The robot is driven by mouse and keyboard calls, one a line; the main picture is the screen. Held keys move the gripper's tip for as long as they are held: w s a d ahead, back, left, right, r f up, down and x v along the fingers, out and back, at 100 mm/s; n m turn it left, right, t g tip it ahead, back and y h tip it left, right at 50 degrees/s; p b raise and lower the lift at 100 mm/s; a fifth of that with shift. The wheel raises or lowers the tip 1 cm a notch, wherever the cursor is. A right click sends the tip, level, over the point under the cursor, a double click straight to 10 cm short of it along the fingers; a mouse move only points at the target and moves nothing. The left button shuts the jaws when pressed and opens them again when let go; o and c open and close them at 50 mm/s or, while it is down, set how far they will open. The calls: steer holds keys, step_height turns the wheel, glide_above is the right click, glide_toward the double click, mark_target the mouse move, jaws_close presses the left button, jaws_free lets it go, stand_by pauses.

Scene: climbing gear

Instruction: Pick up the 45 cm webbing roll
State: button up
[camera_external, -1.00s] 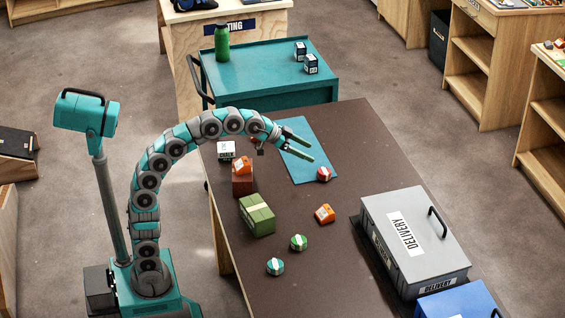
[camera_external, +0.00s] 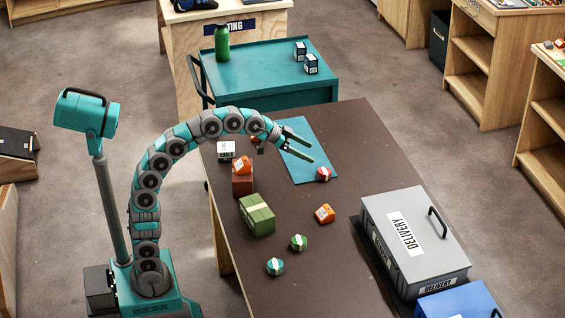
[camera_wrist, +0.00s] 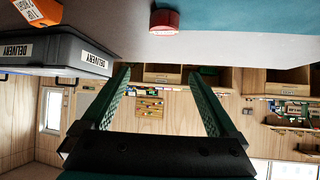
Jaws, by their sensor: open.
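Several small webbing rolls with pale labels lie on the brown table; I cannot read which one is the 45 cm roll. A red roll (camera_external: 323,174) sits at the edge of the blue mat, and it also shows in the wrist view (camera_wrist: 164,20). An orange roll (camera_external: 324,213), a green roll (camera_external: 299,242) and a teal roll (camera_external: 275,266) lie nearer the front. Another orange roll (camera_external: 243,165) rests on a reddish-brown block. My gripper (camera_external: 307,146) is open and empty above the mat; its two spread fingers (camera_wrist: 158,75) also show in the wrist view.
The blue mat (camera_external: 300,155) lies on the table (camera_external: 345,255). A green-wrapped block (camera_external: 257,214) and a white chalk box (camera_external: 226,150) stand at the left. A grey delivery box (camera_external: 440,235) and a blue box (camera_external: 460,302) are at the right. A teal cart (camera_external: 265,65) stands behind.

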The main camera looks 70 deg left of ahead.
mark_target(324, 171)
steer(key=a+f+m+h+b, duration=0.1)
steer(key=f+m+h, duration=0.1)
steer(key=w+a+f+m+g+h, duration=0.1)
steer(key=a+m+h, duration=0.1)
steer(key=a+f+m+g+h+b, duration=0.1)
steer(key=f+m+h, duration=0.1)
steer(key=shift+w+a+f+b, duration=0.15)
steer(key=shift+f+b, duration=0.2)
steer(key=x, duration=0.7)
steer(key=shift+w+d, duration=0.1)
steer(key=shift+d, duration=0.15)
jaws_close()
stand_by(0.4)
step_height(324, 171, up, 10)
steer(key=p, duration=0.2)
steer(key=shift+f, duration=0.2)
